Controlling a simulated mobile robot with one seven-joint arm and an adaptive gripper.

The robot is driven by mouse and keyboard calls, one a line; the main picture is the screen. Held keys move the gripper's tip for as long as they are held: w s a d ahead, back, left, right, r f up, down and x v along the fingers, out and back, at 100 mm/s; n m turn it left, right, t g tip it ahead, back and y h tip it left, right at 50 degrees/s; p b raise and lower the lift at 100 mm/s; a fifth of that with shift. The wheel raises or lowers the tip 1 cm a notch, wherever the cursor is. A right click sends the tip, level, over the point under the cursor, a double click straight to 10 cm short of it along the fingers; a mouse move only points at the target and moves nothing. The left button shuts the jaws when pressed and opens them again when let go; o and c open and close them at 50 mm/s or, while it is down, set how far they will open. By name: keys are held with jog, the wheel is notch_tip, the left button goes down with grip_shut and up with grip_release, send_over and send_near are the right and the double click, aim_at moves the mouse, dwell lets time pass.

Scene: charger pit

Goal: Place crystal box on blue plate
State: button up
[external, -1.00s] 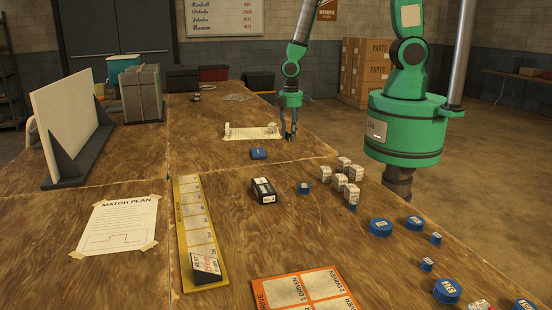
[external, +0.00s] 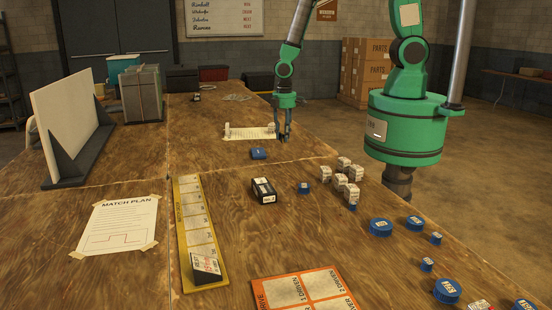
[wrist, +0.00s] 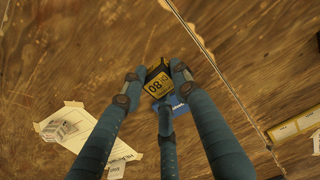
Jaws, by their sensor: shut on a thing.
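In the wrist view, my gripper (wrist: 157,83) is shut on a small black box with a yellow label reading 80, which I take as the crystal box (wrist: 160,66). The blue plate (wrist: 182,107) shows partly behind the box and a finger, so the box overlaps it in this view; I cannot tell the gap between them. In the external view, the blue plate (external: 258,153) lies flat on the wooden table, and my gripper (external: 284,137) is low over the table to its right and slightly farther back. The held box cannot be made out there.
A paper sheet (external: 250,133) with small items lies just behind the plate. A black box (external: 263,190), white blocks (external: 343,183) and several blue discs (external: 381,227) stand nearer. A white upright panel (external: 72,117) stands at left. The table around the plate is mostly clear.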

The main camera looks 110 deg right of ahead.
send_over(258, 152)
jog(key=shift+d+f+b, duration=0.15)
jog(key=shift+f+b, duration=0.15)
jog(key=shift+f, duration=0.25)
jog(key=shift+s+f, duration=0.1)
jog(key=shift+f, duration=1.65)
jog(key=shift+f+b, duration=0.2)
jog(key=shift+b, duration=0.15)
jog(key=o, duration=0.9)
jog(key=shift+o, duration=0.2)
jog(key=shift+r, duration=0.1)
jog(key=shift+r, duration=0.1)
notch_tip(258, 152, up, 12)
jog(key=p, duration=0.1)
